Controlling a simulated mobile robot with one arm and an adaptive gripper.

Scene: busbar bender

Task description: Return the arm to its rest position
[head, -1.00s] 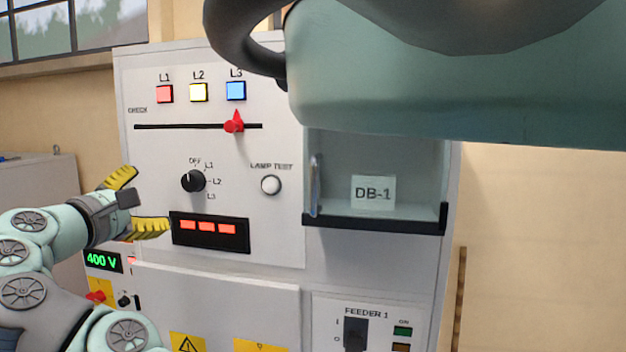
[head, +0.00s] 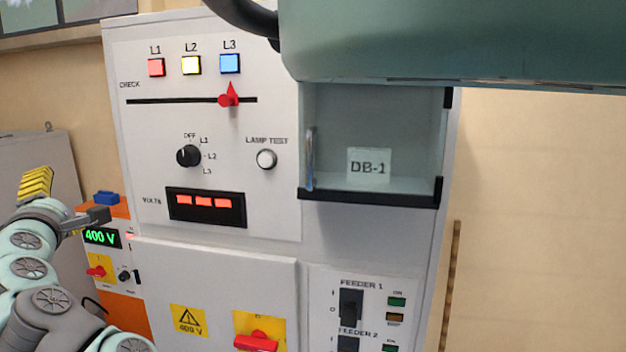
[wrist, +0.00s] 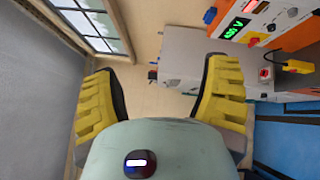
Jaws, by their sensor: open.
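My gripper shows at the left of the head view, with a yellow ribbed finger (head: 36,184) pointing up, left of the cabinet and apart from it. In the wrist view my gripper (wrist: 160,95) has its two yellow fingers wide apart with nothing between them. My arm links fill the lower left of the head view. The grey cabinet (head: 270,255) carries red, yellow and blue lamps L1, L2 and L3, a red slider pointer (head: 229,97) under L3, a black selector knob (head: 188,156) and a white lamp test button (head: 267,159).
An orange unit (head: 124,310) reading 400 V stands left of the cabinet, close to my arm. A clear-fronted DB-1 box (head: 372,190) is on the cabinet's upper right. A red handle (head: 256,341) sits low on the cabinet. A window (wrist: 92,25) shows in the wrist view.

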